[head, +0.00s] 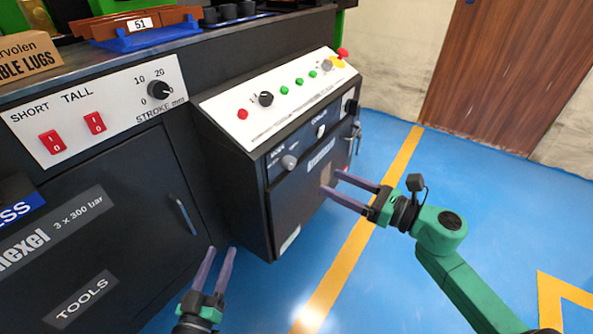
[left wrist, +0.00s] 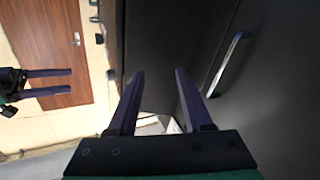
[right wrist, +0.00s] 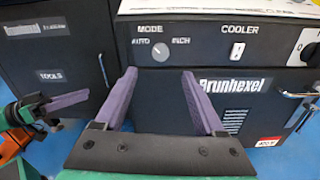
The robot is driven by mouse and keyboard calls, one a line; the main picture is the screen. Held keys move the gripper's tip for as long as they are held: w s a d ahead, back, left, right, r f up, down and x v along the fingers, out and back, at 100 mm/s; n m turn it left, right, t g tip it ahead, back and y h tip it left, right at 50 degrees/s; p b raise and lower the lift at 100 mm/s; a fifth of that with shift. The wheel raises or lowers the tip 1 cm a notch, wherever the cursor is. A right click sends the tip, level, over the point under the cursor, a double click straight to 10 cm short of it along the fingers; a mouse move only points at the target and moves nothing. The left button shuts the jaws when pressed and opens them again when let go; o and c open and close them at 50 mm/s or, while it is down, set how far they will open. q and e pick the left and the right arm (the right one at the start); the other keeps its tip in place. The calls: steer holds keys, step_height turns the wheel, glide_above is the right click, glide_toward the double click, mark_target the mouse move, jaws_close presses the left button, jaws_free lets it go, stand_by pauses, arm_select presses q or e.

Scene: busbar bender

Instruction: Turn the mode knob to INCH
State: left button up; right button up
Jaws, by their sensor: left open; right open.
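The mode knob (right wrist: 160,51) is a round grey knob on the dark front panel, with AUTO printed at its left and INCH at its right in the right wrist view. In the head view the knob (head: 289,162) sits at the left of the console's front strip. Its exact pointer direction is too small to tell. My right gripper (head: 331,182) is open and empty, in front of the console, right of and below the knob, apart from it. In its wrist view the open fingertips (right wrist: 158,73) frame the area below the knob. My left gripper (head: 220,252) is open and empty, low before the cabinet.
A cooler switch (right wrist: 237,50) is right of the knob. The sloped panel (head: 285,92) above carries buttons, another black knob and a red emergency stop (head: 342,53). A cabinet handle (head: 181,214) is at the left. Blue floor (head: 400,300) is open at the right.

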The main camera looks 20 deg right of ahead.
mark_target(293, 164)
steer(key=x, duration=0.9)
steer(key=shift+w+a+b, duration=0.15)
steer(key=shift+w+b, duration=0.2)
steer(key=shift+b, duration=0.05)
steer(key=shift+w+a, duration=0.35)
arm_select(q)
step_height(293, 164, up, 9)
steer(key=w+t, duration=0.3)
steer(key=shift+a+r+h, duration=0.2)
steer(key=shift+a+h, duration=0.1)
steer(key=shift+a, duration=0.1)
arm_select(e)
jaws_close()
